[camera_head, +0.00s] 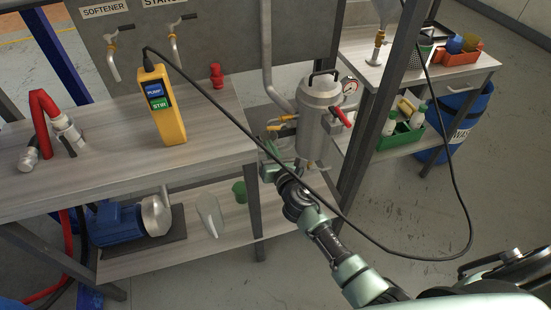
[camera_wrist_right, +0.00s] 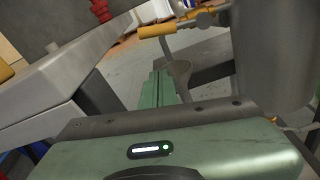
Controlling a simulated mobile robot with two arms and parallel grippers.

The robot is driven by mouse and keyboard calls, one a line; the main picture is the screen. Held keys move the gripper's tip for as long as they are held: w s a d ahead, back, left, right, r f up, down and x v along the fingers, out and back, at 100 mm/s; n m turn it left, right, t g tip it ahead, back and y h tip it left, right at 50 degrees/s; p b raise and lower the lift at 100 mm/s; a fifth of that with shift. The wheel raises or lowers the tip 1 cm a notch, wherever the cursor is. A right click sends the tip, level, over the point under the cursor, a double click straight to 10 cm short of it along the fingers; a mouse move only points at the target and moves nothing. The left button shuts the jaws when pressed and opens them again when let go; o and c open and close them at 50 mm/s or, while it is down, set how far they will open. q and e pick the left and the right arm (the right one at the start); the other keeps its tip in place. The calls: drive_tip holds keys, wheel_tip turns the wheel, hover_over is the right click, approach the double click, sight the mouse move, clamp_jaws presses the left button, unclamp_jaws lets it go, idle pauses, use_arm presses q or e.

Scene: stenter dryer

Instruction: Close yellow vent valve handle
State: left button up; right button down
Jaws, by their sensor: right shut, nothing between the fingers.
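A grey metal canister (camera_head: 318,115) stands at the right end of the bench, with a pressure gauge and a red lever (camera_head: 341,116) on its right side. Two yellow valve handles stick out from its left side, an upper one (camera_head: 288,118) and a lower one (camera_head: 274,128). The wrist view shows a yellow handle (camera_wrist_right: 157,30) lying roughly level on a metal valve. My right gripper (camera_head: 267,146) is shut and empty, just below the yellow handles; its green fingers (camera_wrist_right: 158,88) point towards them, apart from the handle in the wrist view. My left gripper is not in view.
A wooden bench (camera_head: 215,140) lies left of the gripper, with a yellow push-button pendant (camera_head: 163,105) whose black cable crosses in front of the canister and over my right arm. A dark frame post (camera_head: 376,100) stands to the right of the canister.

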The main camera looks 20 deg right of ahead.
drive_tip(key=r+p, duration=0.1)
drive_tip(key=p, duration=0.1)
drive_tip(key=r+p, duration=0.1)
drive_tip(key=r, duration=0.1)
drive_tip(key=shift+w+d+r+p, duration=0.1)
drive_tip(key=shift+d+r+p, duration=0.2)
drive_tip(key=shift+d+p, duration=0.1)
